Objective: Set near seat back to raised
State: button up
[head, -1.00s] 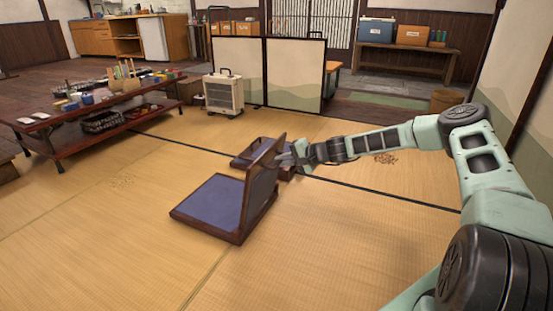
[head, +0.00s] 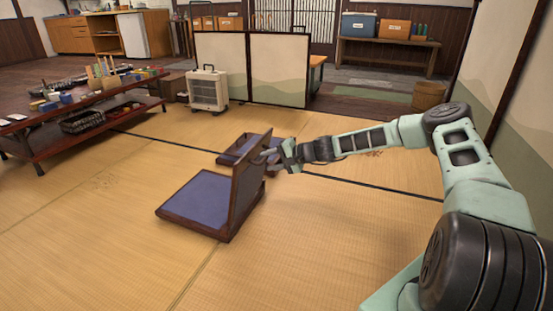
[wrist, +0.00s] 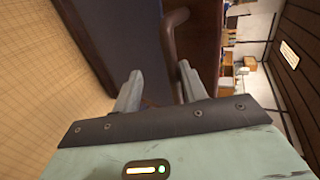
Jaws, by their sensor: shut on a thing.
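The near seat (head: 195,200) is a low, legless floor chair with a dark wood frame and a blue cushion, on the tatami in the middle of the head view. Its seat back (head: 248,185) stands up nearly upright from the right side of the cushion. My gripper (head: 278,158) is at the upper rear of this back, on its right side. In the wrist view the two fingers (wrist: 158,92) are on either side of a curved brown handle (wrist: 170,35) at the back, and they are shut on it. The exact contact is partly hidden.
A second floor chair (head: 228,158) lies low just behind the near seat, partly hidden by its back. A low table (head: 60,140) with many items stands at the left. A heater (head: 207,90) and a folding screen (head: 280,75) stand behind. The tatami in front is clear.

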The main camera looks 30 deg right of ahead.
jog(key=p+v, duration=0.8)
jog(key=v, duration=0.9)
jog(key=shift+s+p, duration=0.15)
jog(key=shift+p, duration=0.2)
jog(key=shift+r, duration=0.1)
